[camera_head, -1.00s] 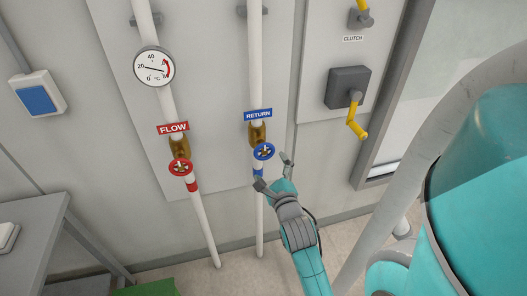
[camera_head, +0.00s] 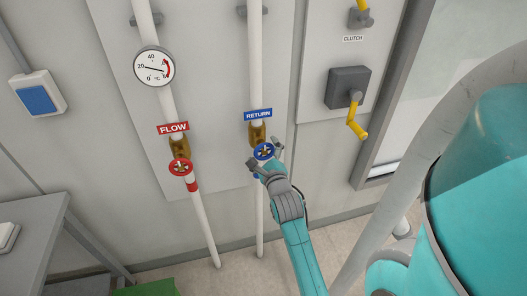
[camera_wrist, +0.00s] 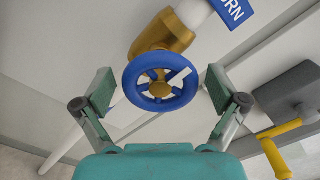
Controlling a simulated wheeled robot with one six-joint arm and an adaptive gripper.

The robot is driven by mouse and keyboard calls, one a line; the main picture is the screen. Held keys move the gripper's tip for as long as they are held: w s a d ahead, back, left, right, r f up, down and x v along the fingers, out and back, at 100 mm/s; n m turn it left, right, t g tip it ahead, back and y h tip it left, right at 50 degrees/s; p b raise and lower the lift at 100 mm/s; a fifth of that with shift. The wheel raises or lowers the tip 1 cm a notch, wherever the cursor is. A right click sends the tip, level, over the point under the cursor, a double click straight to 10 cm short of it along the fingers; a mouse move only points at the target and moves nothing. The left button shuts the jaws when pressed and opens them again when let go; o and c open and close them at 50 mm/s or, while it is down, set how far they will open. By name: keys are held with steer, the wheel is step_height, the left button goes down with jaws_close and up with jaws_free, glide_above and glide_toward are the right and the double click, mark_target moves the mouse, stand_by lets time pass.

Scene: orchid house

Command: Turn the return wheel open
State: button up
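The return wheel (camera_head: 264,151) is a blue handwheel on a brass valve (camera_head: 257,133) under the blue RETURN sign (camera_head: 258,114). In the wrist view the wheel (camera_wrist: 161,79) sits between the fingers of my gripper (camera_wrist: 160,90). The fingers are spread wide, one on each side of the rim, with a gap to the rim on both sides. My gripper (camera_head: 264,154) is at the wheel in the head view, where the fingers partly cover it. The gripper is open and holds nothing.
The red flow wheel (camera_head: 180,167) is on the pipe to the left, below a round gauge (camera_head: 153,66). A grey box with a yellow crank (camera_head: 357,124) is on the wall to the right. A grey bench (camera_head: 36,225) stands at the lower left.

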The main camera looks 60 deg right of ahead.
steer(key=c, duration=0.9)
